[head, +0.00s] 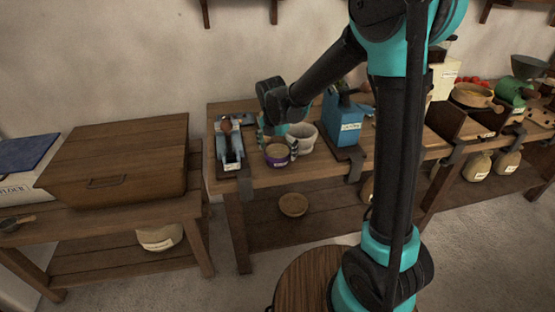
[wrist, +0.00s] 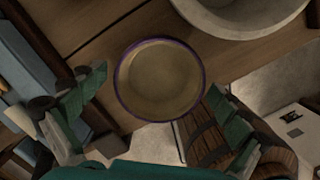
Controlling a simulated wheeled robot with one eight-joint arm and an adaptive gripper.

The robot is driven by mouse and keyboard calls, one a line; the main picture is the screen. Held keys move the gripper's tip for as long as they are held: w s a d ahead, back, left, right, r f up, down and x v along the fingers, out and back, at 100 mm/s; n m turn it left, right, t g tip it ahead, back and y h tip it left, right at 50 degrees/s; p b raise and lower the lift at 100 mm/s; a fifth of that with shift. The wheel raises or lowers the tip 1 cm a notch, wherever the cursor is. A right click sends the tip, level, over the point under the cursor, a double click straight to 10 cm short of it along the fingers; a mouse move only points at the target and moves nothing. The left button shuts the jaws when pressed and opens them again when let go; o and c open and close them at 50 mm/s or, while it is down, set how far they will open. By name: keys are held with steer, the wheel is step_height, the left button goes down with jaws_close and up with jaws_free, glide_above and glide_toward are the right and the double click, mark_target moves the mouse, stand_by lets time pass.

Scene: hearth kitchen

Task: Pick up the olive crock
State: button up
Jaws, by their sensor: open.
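A small round crock (head: 277,155) with a purple outside and a pale label stands upright near the front edge of the wooden table. In the wrist view, the crock (wrist: 158,82) shows from above as a purple rim around an olive-tan inside. My gripper (head: 278,145) is open above and around it. In the wrist view, one finger of my gripper (wrist: 158,88) is to the left of the crock, with a clear gap. The other is at its lower right, close to the rim; I cannot tell whether it touches. The label is too small to read.
A pale stone bowl (head: 302,136) stands close behind the crock. A blue-grey device (head: 230,145) is to the left and a blue box (head: 343,122) to the right. A small bowl (head: 293,204) sits on the lower shelf. A round stool (head: 305,280) stands in front.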

steer(key=c, duration=1.4)
steer(key=shift+r, duration=0.15)
